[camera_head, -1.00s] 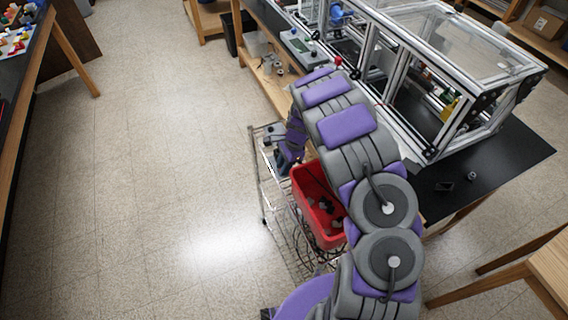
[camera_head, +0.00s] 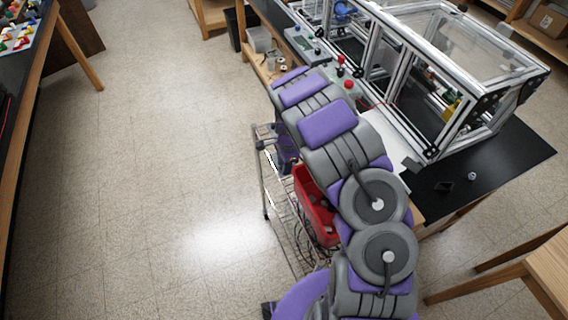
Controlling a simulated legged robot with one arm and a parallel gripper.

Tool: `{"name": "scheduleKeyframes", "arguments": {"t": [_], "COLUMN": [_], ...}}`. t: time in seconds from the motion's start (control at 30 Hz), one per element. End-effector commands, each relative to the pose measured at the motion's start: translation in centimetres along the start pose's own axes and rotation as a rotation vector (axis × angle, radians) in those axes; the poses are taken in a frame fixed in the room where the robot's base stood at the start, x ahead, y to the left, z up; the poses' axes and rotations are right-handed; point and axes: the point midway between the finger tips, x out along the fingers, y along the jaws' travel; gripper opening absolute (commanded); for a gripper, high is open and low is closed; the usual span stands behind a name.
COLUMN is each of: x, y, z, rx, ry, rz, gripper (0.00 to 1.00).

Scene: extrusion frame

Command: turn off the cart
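The cart (camera_head: 266,190) is a silver wire rack standing beside the black-topped table. A small grey device (camera_head: 265,131) sits at the far end of its top. A red bin (camera_head: 311,208) stands on the cart, partly covered by my arm. My arm reaches up from the bottom and bends down over the cart's far end. My gripper (camera_head: 284,160) is low there, close to the grey device, in grey and purple. Its fingers are too small and hidden to tell whether they are open or touching anything. No switch on the cart can be made out.
An aluminium extrusion frame with clear panels (camera_head: 455,50) stands on the black table (camera_head: 500,165). Red knobs (camera_head: 341,72) sit on a panel near its left side. Dark cables hang in the cart's lower part. The floor (camera_head: 160,180) to the left is clear.

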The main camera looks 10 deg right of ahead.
Motion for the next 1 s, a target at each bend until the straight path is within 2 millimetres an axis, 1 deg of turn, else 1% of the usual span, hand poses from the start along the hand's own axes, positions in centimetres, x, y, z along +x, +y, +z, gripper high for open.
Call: {"name": "scheduleKeyframes", "arguments": {"t": [0.07,0.17,0.37,0.6,0.8,0.9,1.0], "x": [-0.2,-1.1,-5.0,-10.4,-14.4,-15.8,-16.6], "y": [0.0,-0.1,-0.2,-0.2,-0.3,-0.3,-0.3], "z": [0.0,0.0,0.0,0.0,0.0,0.0,0.0], "rx": [0.0,0.0,-0.001,0.0,-0.001,-0.002,-0.001], "ry": [0.0,0.0,0.002,0.001,0.002,0.001,0.002], "rz": [0.0,-0.001,-0.005,-0.005,-0.006,-0.002,-0.001], "gripper": [0.36,0.36,0.36,0.36,0.36,0.36,0.36]}}
